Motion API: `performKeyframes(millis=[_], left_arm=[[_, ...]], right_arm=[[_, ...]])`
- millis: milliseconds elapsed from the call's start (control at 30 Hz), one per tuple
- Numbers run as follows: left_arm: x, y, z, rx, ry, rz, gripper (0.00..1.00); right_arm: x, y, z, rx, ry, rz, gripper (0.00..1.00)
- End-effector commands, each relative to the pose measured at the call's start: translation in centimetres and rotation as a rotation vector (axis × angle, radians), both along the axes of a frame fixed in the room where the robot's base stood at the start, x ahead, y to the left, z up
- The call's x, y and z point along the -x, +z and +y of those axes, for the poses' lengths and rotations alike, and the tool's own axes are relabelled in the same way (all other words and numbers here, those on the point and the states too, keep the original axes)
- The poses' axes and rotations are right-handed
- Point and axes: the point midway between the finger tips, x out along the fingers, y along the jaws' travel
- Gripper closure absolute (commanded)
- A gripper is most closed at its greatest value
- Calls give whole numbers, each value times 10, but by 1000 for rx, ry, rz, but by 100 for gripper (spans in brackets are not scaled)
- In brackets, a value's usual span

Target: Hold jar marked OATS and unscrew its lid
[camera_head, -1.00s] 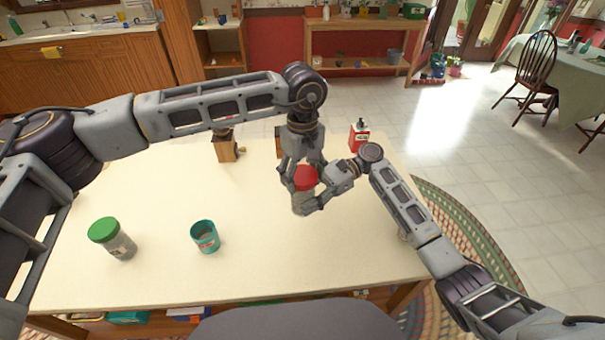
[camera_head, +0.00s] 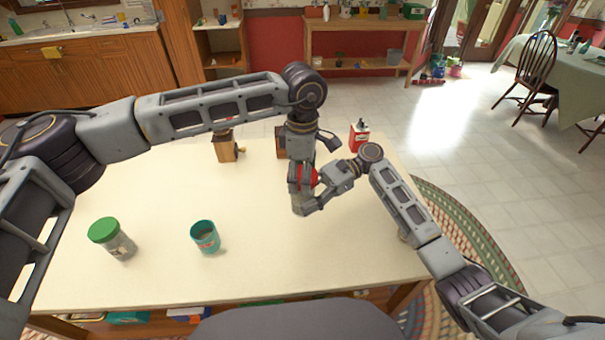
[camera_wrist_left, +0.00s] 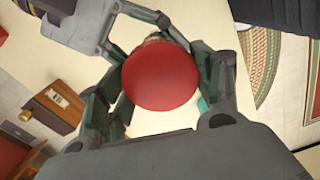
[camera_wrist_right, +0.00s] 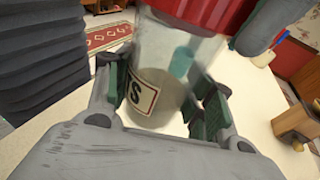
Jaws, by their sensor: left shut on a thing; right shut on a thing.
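The clear glass jar (camera_head: 297,203) with a red lid (camera_head: 313,178) stands or is held upright near the table's right-middle; its base is partly hidden. In the right wrist view the jar's label (camera_wrist_right: 142,96) shows an "S" and part of another letter; the rest is turned away. My right gripper (camera_wrist_right: 160,102) is shut around the jar's glass body from the side. My left gripper (camera_head: 303,180) reaches down from above and is shut on the red lid, which shows round between its fingers in the left wrist view (camera_wrist_left: 160,75). The lid still sits on the jar.
A green-lidded jar (camera_head: 118,244) and a teal cup (camera_head: 205,238) stand at the table's front left. A wooden box with a knob (camera_head: 226,149) stands behind, and a red can (camera_head: 359,136) at the back right. The table's left-middle is clear.

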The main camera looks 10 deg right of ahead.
Motion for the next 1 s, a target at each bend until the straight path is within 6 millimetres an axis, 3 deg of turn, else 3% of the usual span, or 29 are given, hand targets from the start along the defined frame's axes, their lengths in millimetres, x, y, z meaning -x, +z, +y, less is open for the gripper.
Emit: performKeyframes(millis=[1000], left_arm=[[-1,1,-1,4,828,-2,64]], right_arm=[[1,1,1,-2,4,-2,100]])
